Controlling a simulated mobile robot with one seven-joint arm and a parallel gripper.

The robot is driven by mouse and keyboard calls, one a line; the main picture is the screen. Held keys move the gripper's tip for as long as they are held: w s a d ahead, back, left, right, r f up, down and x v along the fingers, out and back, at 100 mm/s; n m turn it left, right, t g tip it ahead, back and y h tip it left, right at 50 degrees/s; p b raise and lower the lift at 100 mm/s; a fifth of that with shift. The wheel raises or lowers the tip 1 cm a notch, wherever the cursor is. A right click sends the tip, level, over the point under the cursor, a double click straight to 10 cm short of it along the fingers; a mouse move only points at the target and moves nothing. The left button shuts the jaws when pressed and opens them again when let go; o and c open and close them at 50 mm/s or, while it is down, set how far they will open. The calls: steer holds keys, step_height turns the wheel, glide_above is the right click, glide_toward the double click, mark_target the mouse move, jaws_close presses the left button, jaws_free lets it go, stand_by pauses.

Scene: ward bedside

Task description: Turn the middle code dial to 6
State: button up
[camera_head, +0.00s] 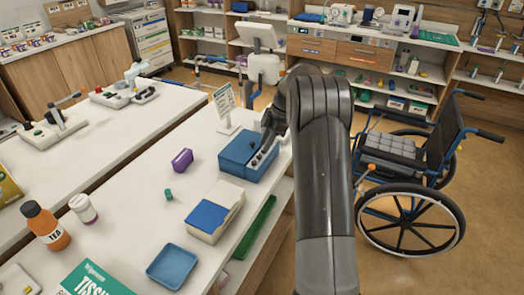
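A blue box (236,150) stands near the right edge of the white table. Its pale right-hand face (262,160) carries a row of small dark parts that look like the code dials. They are too small to read, and I cannot tell which one is the middle dial or what number it shows. My gripper (266,143) is at the upper end of this face, pointing down, at or very close to the dials. My own arm covers the area to the right. I cannot tell whether the fingers touch a dial or are open or shut.
A sign on a stand (226,108) is just behind the box. A purple block (182,160), a small green cylinder (168,194) and a white-and-blue box (215,212) lie nearby. A wheelchair (410,180) stands to the right. The table's middle is mostly clear.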

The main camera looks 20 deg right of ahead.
mark_target(260, 155)
steer(key=shift+x, duration=2.15)
steer(key=shift+c, duration=0.4)
jaws_close()
